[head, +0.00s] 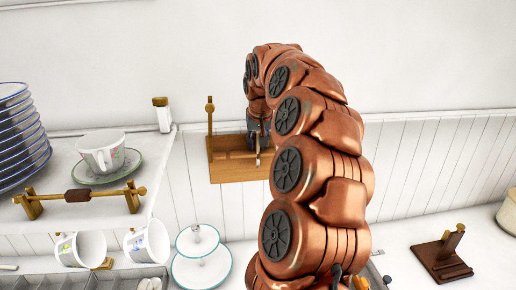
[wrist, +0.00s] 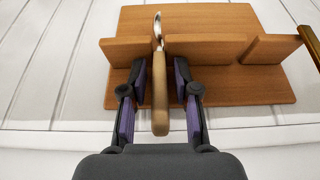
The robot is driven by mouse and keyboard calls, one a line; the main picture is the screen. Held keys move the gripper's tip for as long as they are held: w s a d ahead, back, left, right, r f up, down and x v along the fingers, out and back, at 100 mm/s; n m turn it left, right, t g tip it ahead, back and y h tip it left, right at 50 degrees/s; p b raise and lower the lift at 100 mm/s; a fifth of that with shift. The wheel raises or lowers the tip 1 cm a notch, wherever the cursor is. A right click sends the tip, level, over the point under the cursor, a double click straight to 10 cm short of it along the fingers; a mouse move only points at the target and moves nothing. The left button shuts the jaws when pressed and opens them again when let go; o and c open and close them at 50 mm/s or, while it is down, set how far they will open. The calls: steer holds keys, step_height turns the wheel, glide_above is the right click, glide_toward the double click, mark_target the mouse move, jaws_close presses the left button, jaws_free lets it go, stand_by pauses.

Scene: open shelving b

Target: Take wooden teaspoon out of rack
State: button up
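The wooden teaspoon (wrist: 160,105) has a light wooden handle and a shiny metal end, which leans at a slot in the rack. The rack (wrist: 205,20) is brown wood with a low front board, against the white panelled wall; it also shows in the head view (head: 230,171). My gripper (wrist: 160,92) is open, with one finger on each side of the handle and a small gap on both sides.
A white shelf at left holds stacked plates (head: 20,140), a cup (head: 100,150) on a saucer and a wooden rest (head: 78,196). Cups and a tiered stand (head: 200,262) are below. A dark wooden stand (head: 442,258) is at right. A brass post (wrist: 312,45) stands beside the rack.

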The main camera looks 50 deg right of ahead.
jaws_close()
steer(key=shift+b, duration=0.7)
steer(key=s+a+b, duration=0.6)
steer(key=s+a, duration=0.5)
steer(key=s, duration=0.3)
steer(key=shift+s+b, duration=0.15)
steer(key=shift+b, duration=0.2)
steer(key=shift+r, duration=0.3)
steer(key=shift+s, duration=0.1)
steer(key=s+a+b, duration=0.3)
steer(key=s+a, duration=0.1)
steer(key=s, duration=0.2)
steer(key=shift+a, duration=0.25)
stand_by(0.9)
steer(key=shift+w, duration=0.1)
stand_by(0.3)
